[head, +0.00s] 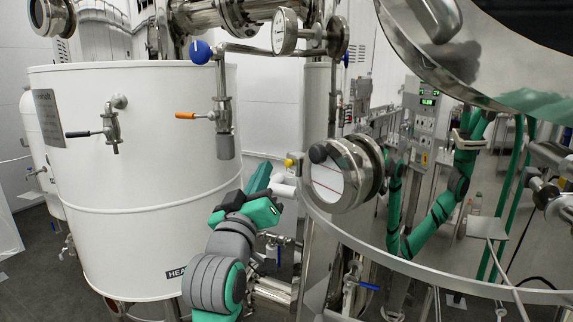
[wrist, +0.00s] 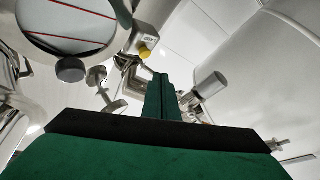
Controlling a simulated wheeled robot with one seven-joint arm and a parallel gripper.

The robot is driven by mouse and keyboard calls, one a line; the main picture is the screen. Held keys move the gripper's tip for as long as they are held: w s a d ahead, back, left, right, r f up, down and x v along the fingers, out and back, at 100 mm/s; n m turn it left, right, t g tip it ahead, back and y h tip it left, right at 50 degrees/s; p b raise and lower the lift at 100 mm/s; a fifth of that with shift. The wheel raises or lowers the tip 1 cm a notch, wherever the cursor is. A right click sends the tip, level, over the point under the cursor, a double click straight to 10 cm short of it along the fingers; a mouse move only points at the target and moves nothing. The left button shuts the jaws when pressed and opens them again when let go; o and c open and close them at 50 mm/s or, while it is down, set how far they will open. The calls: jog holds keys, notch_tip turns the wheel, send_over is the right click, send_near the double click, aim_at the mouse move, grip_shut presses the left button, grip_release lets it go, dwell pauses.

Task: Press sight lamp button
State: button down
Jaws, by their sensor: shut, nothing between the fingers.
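A round yellow button (head: 289,162) sits just left of the round sight glass (head: 327,187), beside a dark round knob (head: 318,153). In the wrist view the yellow button (wrist: 145,52) is on a small metal housing with a label whose text is too small to read. The sight glass (wrist: 68,18) with red lines and the dark knob (wrist: 71,69) are at upper left. My gripper (head: 266,168) points upward, lower left of the button. In the wrist view my gripper (wrist: 160,80) is shut and empty. Its tips appear below and right of the button, seemingly apart from it.
A large white tank (head: 150,245) stands close on the left, with an orange-handled valve (head: 185,115) and a pipe end (head: 225,146) above my arm. A pressure gauge (head: 284,30) is overhead. A shiny steel vessel (head: 480,240) and blue-handled valve (head: 368,286) are at right.

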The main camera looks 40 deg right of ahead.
jog(key=shift+s+d, duration=0.15)
jog(key=shift+d, duration=1)
dwell(1.3)
jog(key=shift+d, duration=0.45)
jog(key=shift+s+d, duration=0.1)
jog(key=shift+d, duration=0.3)
dwell(0.8)
jog(key=shift+a, duration=0.85)
jog(key=a, duration=0.3)
jog(key=w+a, duration=0.1)
jog(key=a, duration=0.1)
dwell(0.3)
